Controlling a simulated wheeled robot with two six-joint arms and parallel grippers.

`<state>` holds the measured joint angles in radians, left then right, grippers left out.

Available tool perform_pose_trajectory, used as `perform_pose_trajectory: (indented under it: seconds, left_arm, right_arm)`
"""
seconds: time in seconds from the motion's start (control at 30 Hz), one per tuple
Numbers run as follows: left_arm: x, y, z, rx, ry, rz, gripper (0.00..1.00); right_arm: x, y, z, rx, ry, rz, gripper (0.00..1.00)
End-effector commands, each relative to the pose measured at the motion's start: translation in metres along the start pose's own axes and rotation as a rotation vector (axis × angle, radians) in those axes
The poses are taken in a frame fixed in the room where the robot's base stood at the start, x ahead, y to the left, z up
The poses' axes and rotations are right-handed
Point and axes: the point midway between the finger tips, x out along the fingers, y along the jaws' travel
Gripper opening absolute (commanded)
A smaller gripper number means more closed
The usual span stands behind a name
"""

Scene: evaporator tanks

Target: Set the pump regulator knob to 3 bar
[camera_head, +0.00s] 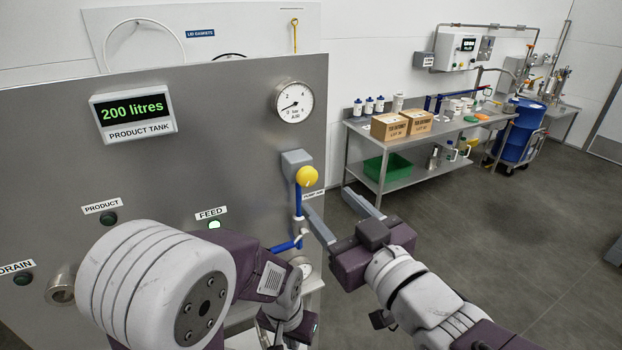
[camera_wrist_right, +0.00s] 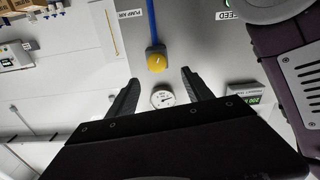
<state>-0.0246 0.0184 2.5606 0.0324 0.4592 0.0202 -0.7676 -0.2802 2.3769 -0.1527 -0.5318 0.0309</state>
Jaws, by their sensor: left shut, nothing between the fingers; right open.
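The yellow pump regulator knob (camera_head: 307,176) sits on a grey block on the steel panel, with a blue hose below it. It also shows in the right wrist view (camera_wrist_right: 156,61). The round air gauge (camera_head: 293,101) is above it; its needle points left and slightly down, the low part of the scale. My right gripper (camera_head: 327,198) is open and empty, its fingers below and right of the knob in the head view, apart from it. In its wrist view, the knob shows beyond the open fingers. My left gripper (camera_head: 287,325) is low, shut and empty, its fingertips not clearly seen.
The panel carries a 200 litres display (camera_head: 134,112), a lit FEED button (camera_head: 214,225) and a PRODUCT button (camera_head: 108,218). A bench with boxes (camera_head: 390,126) and a blue drum (camera_head: 517,135) stand farther back right. The floor between is clear.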

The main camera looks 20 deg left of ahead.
Motion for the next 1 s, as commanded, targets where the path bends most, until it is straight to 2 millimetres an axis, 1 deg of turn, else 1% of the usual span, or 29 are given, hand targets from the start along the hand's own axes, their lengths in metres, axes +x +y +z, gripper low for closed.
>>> perform_pose_trajectory:
  seconds: [0.07, 0.3, 0.4, 0.5, 0.57, 0.8, 0.87, 0.9, 0.97, 1.0]
  left_arm:
    - [-0.003, 0.000, -0.001, 0.000, 0.000, 0.000, 0.00]
    - [-0.018, 0.000, -0.002, 0.000, 0.001, 0.000, 0.00]
    - [-0.022, 0.001, -0.003, 0.000, 0.001, 0.000, 0.00]
    - [-0.024, 0.001, -0.003, 0.000, 0.000, 0.000, 0.00]
    - [-0.024, 0.001, -0.003, 0.000, 0.000, 0.000, 0.00]
    - [-0.024, 0.001, -0.003, 0.000, 0.000, 0.000, 0.00]
    - [-0.024, 0.001, -0.003, 0.000, 0.000, 0.000, 0.00]
    - [-0.024, 0.001, -0.003, 0.000, 0.000, 0.000, 0.00]
    - [-0.024, 0.001, -0.003, 0.000, 0.000, 0.000, 0.00]
    - [-0.024, 0.001, -0.003, 0.000, 0.000, 0.000, 0.00]
  right_arm:
    - [0.009, 0.000, -0.001, 0.001, -0.002, 0.000, 0.59]
    - [0.059, 0.001, -0.002, 0.000, -0.004, 0.001, 0.59]
    - [0.075, 0.001, -0.001, 0.000, -0.004, 0.001, 0.59]
    - [0.085, 0.001, -0.001, 0.000, -0.002, 0.001, 0.59]
    - [0.088, 0.001, 0.000, 0.000, -0.001, 0.002, 0.59]
    - [0.089, 0.001, 0.001, 0.000, -0.001, 0.002, 0.59]
    - [0.089, 0.001, 0.001, 0.000, -0.001, 0.002, 0.43]
    - [0.089, 0.001, 0.001, 0.000, -0.001, 0.002, 0.31]
    - [0.089, 0.001, 0.001, 0.000, -0.001, 0.002, 0.15]
    - [0.089, 0.001, 0.001, 0.000, -0.001, 0.002, 0.04]
